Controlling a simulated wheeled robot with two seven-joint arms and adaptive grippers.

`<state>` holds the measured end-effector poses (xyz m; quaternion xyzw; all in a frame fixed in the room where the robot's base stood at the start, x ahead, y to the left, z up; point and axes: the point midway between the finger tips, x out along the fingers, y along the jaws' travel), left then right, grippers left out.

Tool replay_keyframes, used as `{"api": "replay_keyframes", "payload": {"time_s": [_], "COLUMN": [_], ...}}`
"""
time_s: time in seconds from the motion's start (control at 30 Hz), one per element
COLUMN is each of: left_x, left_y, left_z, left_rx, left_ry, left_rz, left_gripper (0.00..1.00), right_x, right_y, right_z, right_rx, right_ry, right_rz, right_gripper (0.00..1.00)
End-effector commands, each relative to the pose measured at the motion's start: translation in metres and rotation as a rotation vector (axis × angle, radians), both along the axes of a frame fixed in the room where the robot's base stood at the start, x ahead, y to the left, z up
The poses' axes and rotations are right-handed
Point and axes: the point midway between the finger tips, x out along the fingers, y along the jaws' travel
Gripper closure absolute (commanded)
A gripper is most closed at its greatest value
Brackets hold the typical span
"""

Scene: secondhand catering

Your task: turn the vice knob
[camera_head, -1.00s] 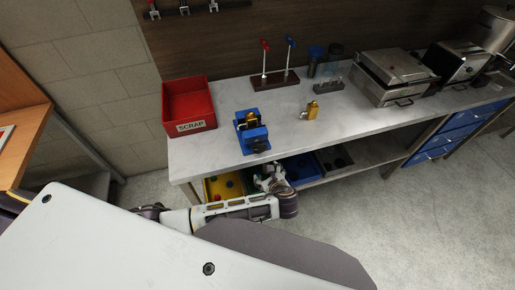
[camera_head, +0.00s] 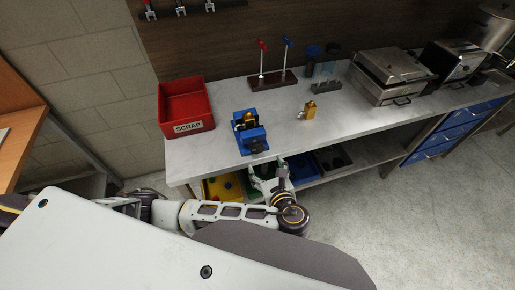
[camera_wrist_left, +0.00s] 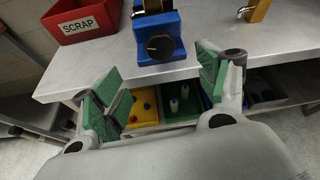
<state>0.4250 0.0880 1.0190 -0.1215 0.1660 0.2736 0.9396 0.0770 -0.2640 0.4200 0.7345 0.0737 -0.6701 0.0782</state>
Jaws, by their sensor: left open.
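The blue vice (camera_head: 250,131) stands on the workbench near its front edge, with a brass-coloured piece (camera_head: 247,118) between its jaws. Its dark knob (camera_wrist_left: 160,46) faces the front edge and shows at the top middle of the left wrist view. My left gripper (camera_wrist_left: 162,92) is open and empty, its green-padded fingers spread wide, in front of and below the knob and apart from it. In the head view the left gripper (camera_head: 268,178) is at the bench's front edge, partly hidden by my arm. My right gripper is not seen.
A red SCRAP bin (camera_head: 186,105) stands left of the vice. Below is a shelf with yellow (camera_head: 222,187), green and blue trays. Metal appliances (camera_head: 388,76) stand at the right.

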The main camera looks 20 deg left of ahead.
Motion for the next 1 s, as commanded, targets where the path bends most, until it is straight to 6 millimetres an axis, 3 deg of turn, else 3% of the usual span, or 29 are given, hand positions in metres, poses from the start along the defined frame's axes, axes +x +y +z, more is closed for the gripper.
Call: {"api": "replay_keyframes", "payload": {"time_s": [0.47, 1.0], "left_x": [0.013, 0.067], "left_y": [0.008, 0.041], "left_z": [-0.006, -0.031], "left_rx": [0.0, 0.001], "left_ry": [-0.001, 0.0], "left_rz": [0.001, 0.002], "left_gripper": [0.26, 0.26], "right_x": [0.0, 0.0], "right_y": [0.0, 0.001], "right_z": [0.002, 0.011], "right_rx": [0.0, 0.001], "right_ry": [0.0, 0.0], "right_rz": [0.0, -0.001], "right_gripper": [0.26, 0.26]}}
